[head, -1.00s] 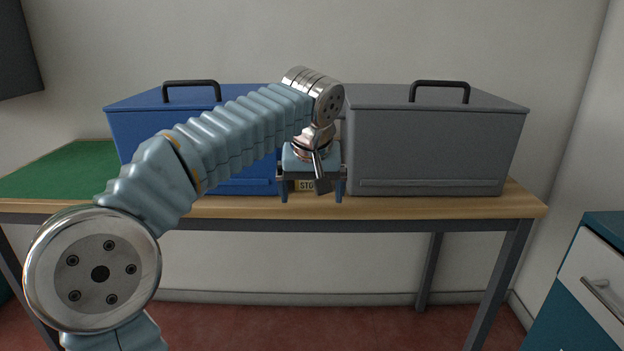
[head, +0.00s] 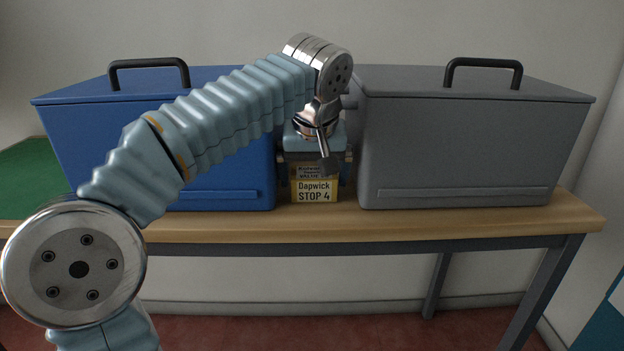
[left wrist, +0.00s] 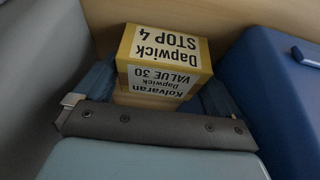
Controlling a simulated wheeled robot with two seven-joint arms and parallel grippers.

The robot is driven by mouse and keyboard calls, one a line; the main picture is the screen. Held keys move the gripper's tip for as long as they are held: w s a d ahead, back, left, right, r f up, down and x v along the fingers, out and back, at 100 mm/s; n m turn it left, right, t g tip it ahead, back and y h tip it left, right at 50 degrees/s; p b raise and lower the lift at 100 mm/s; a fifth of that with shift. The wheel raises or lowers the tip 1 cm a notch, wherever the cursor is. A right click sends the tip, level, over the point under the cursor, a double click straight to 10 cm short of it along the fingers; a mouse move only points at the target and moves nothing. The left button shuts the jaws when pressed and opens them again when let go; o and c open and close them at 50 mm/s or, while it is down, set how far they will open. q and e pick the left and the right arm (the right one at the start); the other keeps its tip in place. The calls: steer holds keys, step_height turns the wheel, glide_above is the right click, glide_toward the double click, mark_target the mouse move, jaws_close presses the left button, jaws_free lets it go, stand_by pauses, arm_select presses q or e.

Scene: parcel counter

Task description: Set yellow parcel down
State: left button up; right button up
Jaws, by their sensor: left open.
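The yellow parcel (head: 314,190) with a white "Dapwick STOP 4" label stands upright on the wooden counter between two large bins. It also shows in the left wrist view (left wrist: 143,75), with labels on two faces. My left gripper (head: 317,174) is open, pointing down over the parcel. Its fingers are on either side of the parcel's upper part, and the gripper and wrist hide the parcel's top in the head view. In the left wrist view, the dark palm bar (left wrist: 150,126) is close to the parcel. My right gripper is in neither view.
A blue lidded bin (head: 222,192) stands close left of the parcel and a grey lidded bin (head: 460,150) close right. The gap between them is narrow. The wooden counter (head: 400,223) has a free front strip. A green surface (head: 22,180) lies at far left.

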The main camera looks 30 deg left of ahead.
arm_select(q)
steer(key=shift+f, duration=0.15)
steer(key=shift+s, duration=0.1)
steer(key=c, duration=0.9)
